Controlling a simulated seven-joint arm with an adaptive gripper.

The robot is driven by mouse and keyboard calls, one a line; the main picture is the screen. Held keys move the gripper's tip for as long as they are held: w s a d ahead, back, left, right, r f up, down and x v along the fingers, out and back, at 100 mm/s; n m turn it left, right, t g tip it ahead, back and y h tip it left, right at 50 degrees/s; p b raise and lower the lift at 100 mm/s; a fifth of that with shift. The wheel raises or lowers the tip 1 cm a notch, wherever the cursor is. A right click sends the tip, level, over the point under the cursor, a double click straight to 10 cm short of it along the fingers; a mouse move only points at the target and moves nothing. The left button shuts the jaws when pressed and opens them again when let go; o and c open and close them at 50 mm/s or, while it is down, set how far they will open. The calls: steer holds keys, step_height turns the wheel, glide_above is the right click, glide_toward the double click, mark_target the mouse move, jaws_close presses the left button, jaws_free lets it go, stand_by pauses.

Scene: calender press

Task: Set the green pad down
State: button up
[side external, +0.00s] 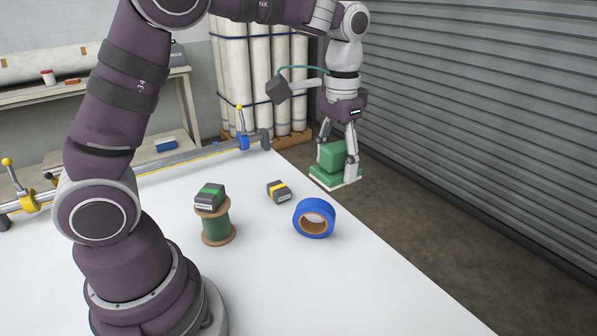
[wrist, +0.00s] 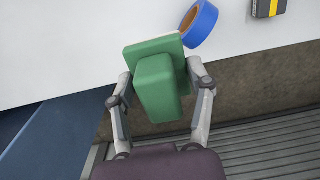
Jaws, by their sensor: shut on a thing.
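The green pad (side external: 345,178) is a flat green plate with a pale underside and a green block-shaped grip on top. My gripper (side external: 337,150) points down and is shut on the pad, one finger on each side of the block. In the side view the pad appears past the table's right edge, against the floor. In the wrist view the pad (wrist: 158,88) overlaps the white table's edge. Whether its underside touches anything is hard to tell.
The white table (side external: 290,290) bears a blue tape roll (side external: 302,222), a yellow-striped grey block (side external: 279,191) and a green spool (side external: 217,229) with a green-striped grey block (side external: 209,196) on top. A metal rail (side external: 195,158) crosses the back. A shutter (side external: 480,110) stands at right.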

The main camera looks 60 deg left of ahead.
steer(key=s+d+f+m, duration=0.1)
steer(key=s+f+m, duration=0.3)
steer(key=m, duration=0.2)
steer(key=s+d+f+m, duration=0.2)
steer(key=s+f+m, duration=0.2)
steer(key=s+m, duration=0.1)
steer(key=s+d+f+m, duration=0.2)
steer(key=s+f+m, duration=0.1)
steer(key=m, duration=0.4)
steer(key=shift+s+f, duration=0.4)
steer(key=shift+s, duration=0.25)
steer(key=shift+s+f+m, duration=0.2)
steer(key=shift+s+m, duration=0.3)
steer(key=shift+m, duration=0.2)
glide_above(370, 292)
steer(key=s, duration=0.1)
steer(key=shift+s+a+f, duration=0.15)
steer(key=shift+a+f, duration=0.1)
steer(key=shift+f, duration=0.5)
steer(key=shift+w+d+f, duration=0.15)
steer(key=shift+w+f, duration=0.2)
steer(key=shift+f, duration=0.45)
steer(key=shift+w+d+f, duration=0.1)
steer(key=shift+w+f, duration=0.25)
steer(key=shift+f, duration=0.45)
steer(key=o, duration=1.2)
steer(key=shift+f, duration=0.1)
steer(key=shift+c, duration=0.2)
